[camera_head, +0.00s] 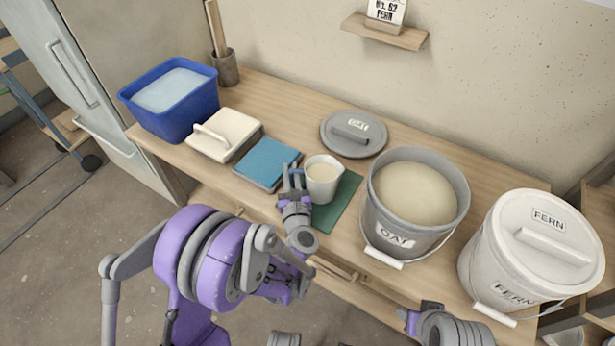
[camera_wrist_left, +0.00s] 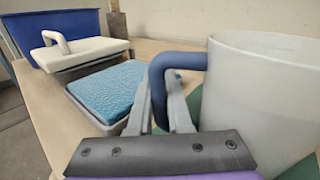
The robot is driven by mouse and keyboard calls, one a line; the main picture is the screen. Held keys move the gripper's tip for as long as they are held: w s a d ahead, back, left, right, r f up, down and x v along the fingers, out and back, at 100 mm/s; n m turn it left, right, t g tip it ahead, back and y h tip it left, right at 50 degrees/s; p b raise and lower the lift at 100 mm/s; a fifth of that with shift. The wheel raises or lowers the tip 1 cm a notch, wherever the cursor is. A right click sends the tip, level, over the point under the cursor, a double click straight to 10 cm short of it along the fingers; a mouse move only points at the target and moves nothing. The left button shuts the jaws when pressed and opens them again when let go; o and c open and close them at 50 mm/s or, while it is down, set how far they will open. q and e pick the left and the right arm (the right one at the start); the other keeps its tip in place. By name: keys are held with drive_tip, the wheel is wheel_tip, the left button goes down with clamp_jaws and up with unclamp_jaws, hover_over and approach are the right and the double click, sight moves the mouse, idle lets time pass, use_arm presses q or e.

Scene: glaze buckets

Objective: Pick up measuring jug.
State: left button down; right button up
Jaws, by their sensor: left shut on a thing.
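The measuring jug (camera_head: 323,180) is a white jug with a blue handle and pale liquid inside. It stands upright on a green mat (camera_head: 347,197) on the wooden bench. In the left wrist view its white body (camera_wrist_left: 262,95) fills the right side. My left gripper (camera_head: 292,180) is shut on the blue handle (camera_wrist_left: 176,66), on the jug's left side. Part of the handle is hidden between the fingers. My right gripper (camera_head: 425,308) shows only in part at the bottom of the head view, in front of the bench and away from the jug.
A blue sponge in a tray (camera_head: 268,163) lies just left of the jug. Behind it is a grey OAT lid (camera_head: 353,132). The open OAT bucket (camera_head: 415,205) stands close on the right, then the lidded FERN bucket (camera_head: 532,250). A blue tub (camera_head: 170,98) stands far left.

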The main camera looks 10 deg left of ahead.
use_arm(q)
drive_tip(key=shift+r, duration=0.1)
wheel_tip(320, 180, up, 9)
drive_tip(key=s+a+p, duration=0.2)
drive_tip(key=p, duration=0.1)
drive_tip(key=shift+h, duration=0.3)
idle(0.8)
